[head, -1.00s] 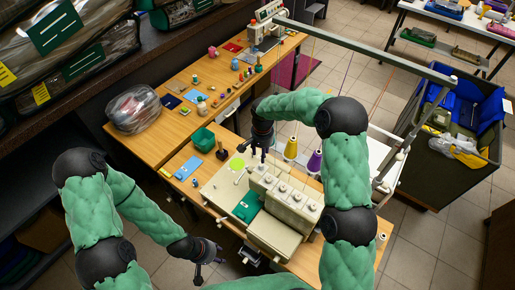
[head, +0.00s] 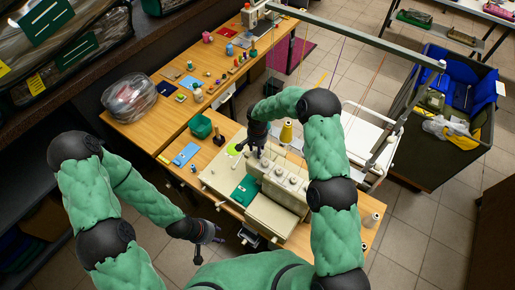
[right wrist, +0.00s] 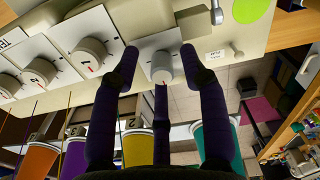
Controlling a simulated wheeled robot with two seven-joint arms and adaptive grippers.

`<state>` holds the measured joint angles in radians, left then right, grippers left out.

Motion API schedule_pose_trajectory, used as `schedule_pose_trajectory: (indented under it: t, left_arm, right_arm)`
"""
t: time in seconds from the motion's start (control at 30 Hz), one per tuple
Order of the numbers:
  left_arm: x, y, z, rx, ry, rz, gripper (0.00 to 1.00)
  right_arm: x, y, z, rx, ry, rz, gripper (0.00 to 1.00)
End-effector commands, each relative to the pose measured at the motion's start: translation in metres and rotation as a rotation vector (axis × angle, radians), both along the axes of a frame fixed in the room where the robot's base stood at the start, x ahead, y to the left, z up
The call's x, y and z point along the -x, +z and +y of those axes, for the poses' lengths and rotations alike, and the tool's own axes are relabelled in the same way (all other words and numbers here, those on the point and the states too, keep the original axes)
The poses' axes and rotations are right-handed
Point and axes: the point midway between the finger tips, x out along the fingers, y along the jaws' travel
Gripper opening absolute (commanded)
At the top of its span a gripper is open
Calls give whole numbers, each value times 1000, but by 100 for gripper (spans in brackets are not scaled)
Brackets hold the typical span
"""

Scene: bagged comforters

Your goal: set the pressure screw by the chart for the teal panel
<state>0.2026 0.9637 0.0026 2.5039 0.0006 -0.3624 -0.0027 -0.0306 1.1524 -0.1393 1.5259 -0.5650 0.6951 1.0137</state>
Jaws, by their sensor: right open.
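The cream sewing machine (head: 277,214) stands on the wooden table, with a row of dials on its front. A teal panel (head: 244,190) lies on its left part. My right gripper also shows at the machine's back edge in the head view (head: 256,148). My left gripper (head: 210,243) is open and empty, left of the table's front. I cannot make out a chart.
Thread cones (head: 286,133) stand behind the machine. A green bin (head: 200,125), a blue card (head: 186,154) and a dark-handled tool (head: 219,139) are to its left. A metal thread rail (head: 370,40) crosses above. A dark cart (head: 440,130) stands at right.

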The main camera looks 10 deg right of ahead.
Motion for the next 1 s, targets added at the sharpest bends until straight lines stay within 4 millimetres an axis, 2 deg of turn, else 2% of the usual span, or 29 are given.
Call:
schedule_pose_trajectory:
  t: [0.27, 0.33, 0.43, 0.47, 0.77, 1.0]
  left_arm:
    - [0, 0, 0, 0, 0, -1, 40]
    - [0, 0, 0, 0, 0, -1, 40]
    - [0, 0, 0, 0, 0, -1, 40]
    - [0, 0, 0, 0, 0, -1, 40]
    - [0, -1, 0, 0, 0, -1, 40]
    - [0, -11, 0, 0, 0, -1, 40]
  right_arm:
    - [0, -2, 0, 0, 0, 0, 44]
    - [0, -2, 0, 0, 0, 0, 30]
    - [0, -2, 0, 0, 0, 0, 2]
    - [0, -2, 0, 0, 0, 0, 0]
    - [0, -2, 0, 0, 3, 1, 0]
    - [0, -4, 0, 0, 59, 0, 0]
